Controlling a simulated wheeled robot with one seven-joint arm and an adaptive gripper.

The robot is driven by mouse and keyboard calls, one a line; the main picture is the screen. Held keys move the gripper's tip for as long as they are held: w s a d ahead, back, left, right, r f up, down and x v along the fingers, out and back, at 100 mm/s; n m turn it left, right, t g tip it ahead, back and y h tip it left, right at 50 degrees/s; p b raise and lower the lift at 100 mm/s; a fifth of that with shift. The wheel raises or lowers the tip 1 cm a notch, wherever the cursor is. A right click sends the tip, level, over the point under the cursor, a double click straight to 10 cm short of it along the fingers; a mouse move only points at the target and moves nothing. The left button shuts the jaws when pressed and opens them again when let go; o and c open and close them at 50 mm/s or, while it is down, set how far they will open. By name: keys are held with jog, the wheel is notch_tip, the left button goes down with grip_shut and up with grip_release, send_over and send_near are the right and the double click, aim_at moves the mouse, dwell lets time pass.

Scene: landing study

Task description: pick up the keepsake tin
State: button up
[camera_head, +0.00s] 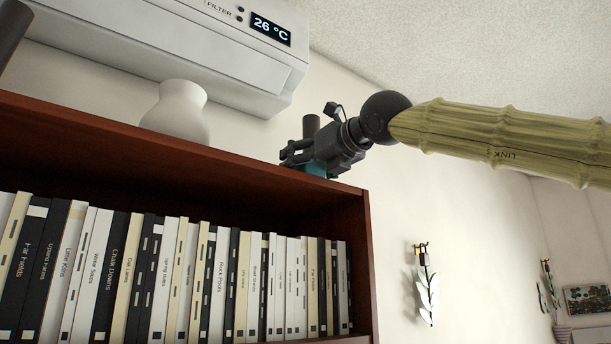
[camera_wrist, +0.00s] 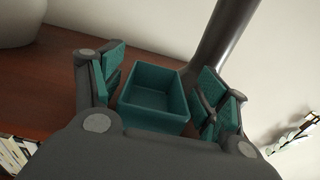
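A teal open-topped box, which I take to be the keepsake tin (camera_wrist: 153,118), sits on top of the brown bookcase. In the head view only a little teal (camera_head: 314,168) shows beneath my gripper (camera_head: 298,156), which hides most of it. In the wrist view my gripper (camera_wrist: 162,84) is open, with its teal-padded fingers on the left and right of the tin. A gap shows between the tin and the right finger; the left finger is close to the tin's left wall, and I cannot tell whether they touch. The tin is empty inside.
A white vase (camera_head: 178,112) stands on the bookcase top (camera_head: 230,176) to the left. A dark upright cylinder (camera_wrist: 226,45) stands close behind the tin. An air conditioner (camera_head: 180,50) hangs above. Books fill the shelf below. The bookcase's right end is near the tin.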

jog(key=shift+s+r, duration=0.1)
jog(key=shift+s, duration=0.2)
jog(key=c, duration=0.3)
jog(key=shift+a, duration=0.1)
jog(key=c, duration=0.3)
jog(key=shift+w+a+f, duration=0.15)
jog(key=shift+w+f, duration=0.05)
jog(key=shift+w, duration=0.1)
jog(key=c, duration=0.4)
